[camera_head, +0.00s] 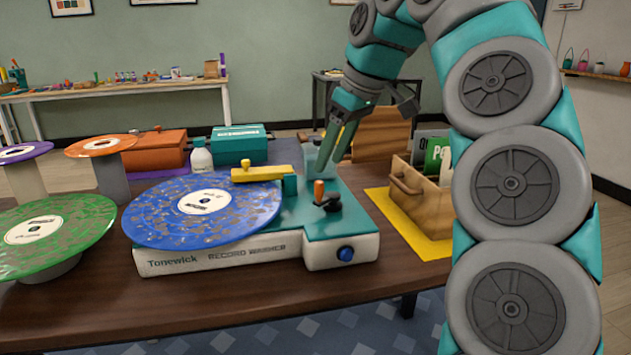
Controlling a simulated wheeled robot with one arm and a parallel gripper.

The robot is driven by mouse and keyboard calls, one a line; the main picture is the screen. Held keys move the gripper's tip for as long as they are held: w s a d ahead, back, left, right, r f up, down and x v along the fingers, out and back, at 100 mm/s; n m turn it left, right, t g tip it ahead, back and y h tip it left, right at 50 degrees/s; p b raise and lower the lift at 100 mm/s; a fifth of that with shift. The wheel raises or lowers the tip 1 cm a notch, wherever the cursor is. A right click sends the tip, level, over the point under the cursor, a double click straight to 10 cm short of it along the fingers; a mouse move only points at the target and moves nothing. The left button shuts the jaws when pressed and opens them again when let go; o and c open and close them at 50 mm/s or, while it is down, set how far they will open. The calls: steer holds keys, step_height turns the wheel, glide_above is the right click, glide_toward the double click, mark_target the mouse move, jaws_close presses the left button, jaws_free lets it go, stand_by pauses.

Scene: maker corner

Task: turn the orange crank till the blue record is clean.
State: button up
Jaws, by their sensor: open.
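The blue record (160,220) lies flat on the record washer (305,245), with brownish blotches over much of its surface. A yellow bar (262,173) reaches over the record's back edge. The orange crank (319,189) has an upright orange knob on a dark arm, at the right part of the washer's top. A blue knob (345,254) is on the washer's front. My gripper (335,160) is open and empty, pointing down, above and behind the crank and apart from it.
Green (85,222) and orange (100,146) records rest on stands at the left. A white bottle (202,157), an orange box (158,150) and a teal box (239,145) stand behind. A wooden crate (422,205) sits on a yellow mat (385,205) to the right.

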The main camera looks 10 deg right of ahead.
mark_target(321, 182)
steer(key=shift+x, duration=3.65)
jaws_close()
